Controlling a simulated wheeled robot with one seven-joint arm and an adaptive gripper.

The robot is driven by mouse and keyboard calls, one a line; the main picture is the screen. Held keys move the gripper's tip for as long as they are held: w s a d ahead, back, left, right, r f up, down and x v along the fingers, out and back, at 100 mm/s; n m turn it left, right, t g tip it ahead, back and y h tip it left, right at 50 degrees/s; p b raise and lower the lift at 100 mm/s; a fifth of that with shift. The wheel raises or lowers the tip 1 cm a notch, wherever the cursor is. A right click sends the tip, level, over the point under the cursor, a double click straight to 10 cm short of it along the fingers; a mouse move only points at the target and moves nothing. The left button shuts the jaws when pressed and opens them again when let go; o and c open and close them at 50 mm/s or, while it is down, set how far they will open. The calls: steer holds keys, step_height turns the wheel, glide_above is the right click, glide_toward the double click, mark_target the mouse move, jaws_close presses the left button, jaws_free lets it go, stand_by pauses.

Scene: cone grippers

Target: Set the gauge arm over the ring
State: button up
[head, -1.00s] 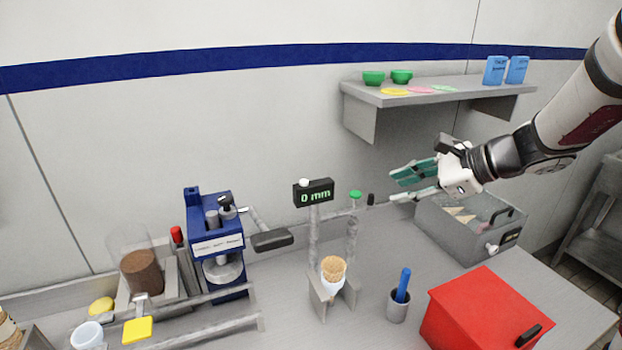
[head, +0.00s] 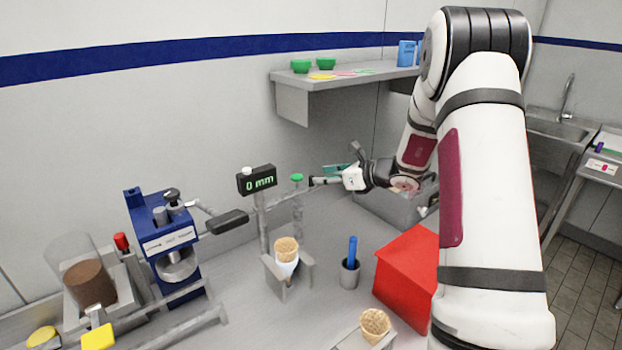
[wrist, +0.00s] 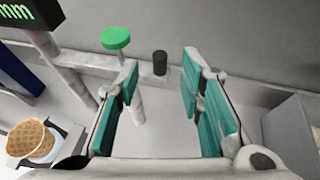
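The gauge has a black display (head: 257,180) reading "0 mm" on a grey post. A grey bar, which looks like the gauge arm, runs right past a green-capped post (head: 297,178) to a black knob (head: 311,181). My gripper (head: 330,177) is open and empty, just right of the knob. In the wrist view my gripper (wrist: 160,100) has its teal fingers spread. The black knob (wrist: 160,63) shows between them, farther off, and the green cap (wrist: 116,38) is to its left. A waffle cone (head: 287,250) stands in a holder below the display. I cannot make out the ring.
A blue press (head: 167,245) stands left. A grey cup (head: 349,273) with a blue stick and a red box (head: 405,275) are in front of the gauge. A grey bin (head: 385,210) lies below my forearm. A shelf (head: 340,79) is above at the back.

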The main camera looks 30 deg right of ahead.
mark_target(311, 178)
steer(key=x, duration=0.6)
jaws_close()
